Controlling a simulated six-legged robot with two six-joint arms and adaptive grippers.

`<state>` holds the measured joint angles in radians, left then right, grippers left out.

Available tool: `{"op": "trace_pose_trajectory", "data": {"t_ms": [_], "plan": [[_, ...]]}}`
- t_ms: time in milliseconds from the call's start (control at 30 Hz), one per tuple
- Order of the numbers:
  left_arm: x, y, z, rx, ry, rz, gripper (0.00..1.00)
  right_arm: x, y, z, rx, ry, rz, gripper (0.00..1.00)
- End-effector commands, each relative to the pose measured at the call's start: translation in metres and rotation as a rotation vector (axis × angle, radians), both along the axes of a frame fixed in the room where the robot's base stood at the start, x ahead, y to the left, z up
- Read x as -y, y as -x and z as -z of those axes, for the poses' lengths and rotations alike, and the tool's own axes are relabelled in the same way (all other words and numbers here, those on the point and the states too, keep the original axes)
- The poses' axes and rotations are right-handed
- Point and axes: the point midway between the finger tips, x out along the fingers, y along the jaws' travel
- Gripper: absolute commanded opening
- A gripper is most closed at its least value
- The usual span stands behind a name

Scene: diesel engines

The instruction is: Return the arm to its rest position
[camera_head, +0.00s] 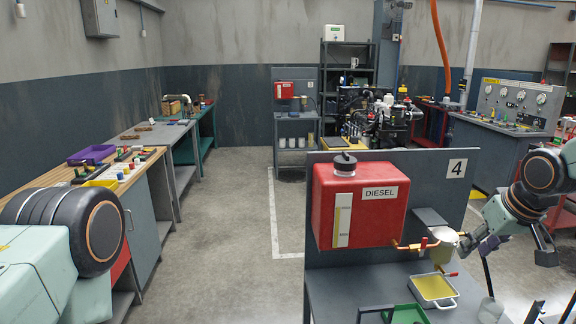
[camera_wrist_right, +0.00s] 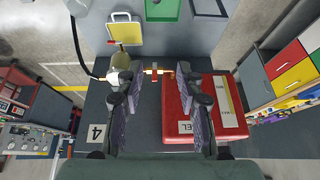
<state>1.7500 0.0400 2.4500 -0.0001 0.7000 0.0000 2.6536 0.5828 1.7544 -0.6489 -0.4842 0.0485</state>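My right gripper (camera_head: 508,250) is at the right of the head view, beside the fuel stand and just right of a pale metal cup (camera_head: 440,246). In the right wrist view, its fingers (camera_wrist_right: 158,92) are spread wide with nothing between them. The cup (camera_wrist_right: 122,60) shows there beyond the left finger; I cannot tell whether they touch. My left arm shows only as large rounded links (camera_head: 72,232) at the lower left. My left gripper is out of view.
The red DIESEL tank (camera_head: 346,188) is on the stand, with a brass pipe running right. A yellow tray (camera_head: 434,287) sits below the cup. The panel marked 4 (camera_head: 456,168) stands behind. Workbenches (camera_head: 143,220) line the left; the floor aisle between is clear.

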Motion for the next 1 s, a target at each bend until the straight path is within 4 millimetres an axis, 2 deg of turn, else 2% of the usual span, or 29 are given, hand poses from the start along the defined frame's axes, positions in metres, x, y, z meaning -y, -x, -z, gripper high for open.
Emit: {"op": "trace_pose_trajectory", "data": {"t_ms": [233,367,467,533,667,800,1000], "plan": [[0.0,0.0,0.0,0.0,0.0,0.0,0.7,-0.027,-0.021,-0.006,0.146,-0.093,0.02,0.37],[0.0,0.0,0.006,0.0,0.0,0.0,0.7,-0.05,-0.023,0.008,0.201,-0.142,0.033,0.37],[0.0,0.0,0.021,0.0,0.0,0.0,0.7,-0.072,-0.016,0.046,0.219,-0.173,0.049,0.37],[0.0,0.0,0.037,0.0,0.0,0.0,0.7,-0.09,-0.005,0.087,0.214,-0.199,0.066,0.37],[0.0,0.0,0.065,0.0,0.0,0.0,0.7,-0.112,0.025,0.164,0.185,-0.209,0.108,0.37],[0.0,0.0,0.095,0.0,0.0,0.0,0.7,-0.127,0.068,0.244,0.127,-0.19,0.148,0.37],[0.0,0.0,0.135,0.0,0.0,0.0,0.7,-0.138,0.143,0.346,0.014,-0.133,0.185,0.37]]}}
